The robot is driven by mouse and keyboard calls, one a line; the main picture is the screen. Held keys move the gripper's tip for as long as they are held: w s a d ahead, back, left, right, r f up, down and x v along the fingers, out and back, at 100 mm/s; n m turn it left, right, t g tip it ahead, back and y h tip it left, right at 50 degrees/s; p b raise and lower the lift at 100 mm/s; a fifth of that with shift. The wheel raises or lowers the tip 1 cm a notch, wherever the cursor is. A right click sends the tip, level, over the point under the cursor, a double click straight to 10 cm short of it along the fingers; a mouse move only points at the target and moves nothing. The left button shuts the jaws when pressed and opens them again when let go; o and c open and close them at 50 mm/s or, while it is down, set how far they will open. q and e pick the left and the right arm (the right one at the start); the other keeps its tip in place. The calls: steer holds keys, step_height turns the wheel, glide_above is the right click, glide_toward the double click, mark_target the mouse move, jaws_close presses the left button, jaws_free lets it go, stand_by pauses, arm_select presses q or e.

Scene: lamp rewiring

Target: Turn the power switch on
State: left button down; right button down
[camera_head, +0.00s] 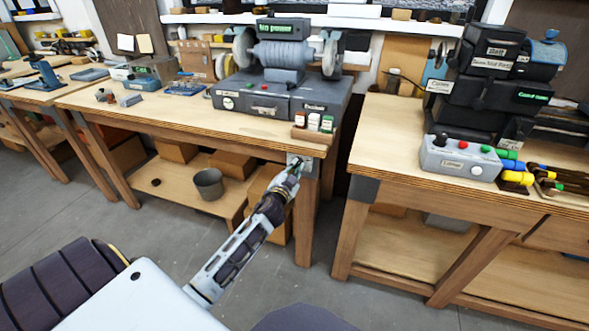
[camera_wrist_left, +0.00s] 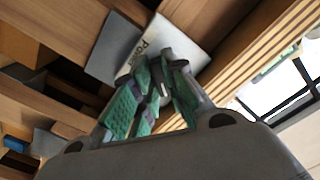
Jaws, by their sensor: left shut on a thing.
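The power switch (camera_head: 307,160) is a small grey box on the front corner of the middle workbench, just below the tabletop edge. In the left wrist view its pale plate (camera_wrist_left: 178,43) carries lettering that starts "Po". My left gripper (camera_head: 292,172) reaches up to the switch from below. In the left wrist view its green-padded fingers (camera_wrist_left: 158,90) are shut on the switch's small lever, which they mostly hide. The lever's position cannot be told. My right gripper is in neither view.
A grinder (camera_head: 280,65) with a "No power" display stands on the middle workbench (camera_head: 200,115). A bucket (camera_head: 208,184) sits on its lower shelf. A grey control box (camera_head: 458,158) with coloured buttons is on the right bench. Bare floor (camera_head: 150,230) lies in front.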

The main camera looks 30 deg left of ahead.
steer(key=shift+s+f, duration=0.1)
arm_select(q)
steer(key=shift+m, duration=0.3)
steer(key=shift+r+m+p, duration=0.15)
steer(key=shift+m+p, duration=1.35)
steer(key=shift+m, duration=3.6)
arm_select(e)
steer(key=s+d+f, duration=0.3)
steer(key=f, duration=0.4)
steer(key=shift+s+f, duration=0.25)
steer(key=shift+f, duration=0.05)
arm_select(q)
steer(key=c, duration=1.5)
jaws_free()
steer(key=shift+o, duration=0.2)
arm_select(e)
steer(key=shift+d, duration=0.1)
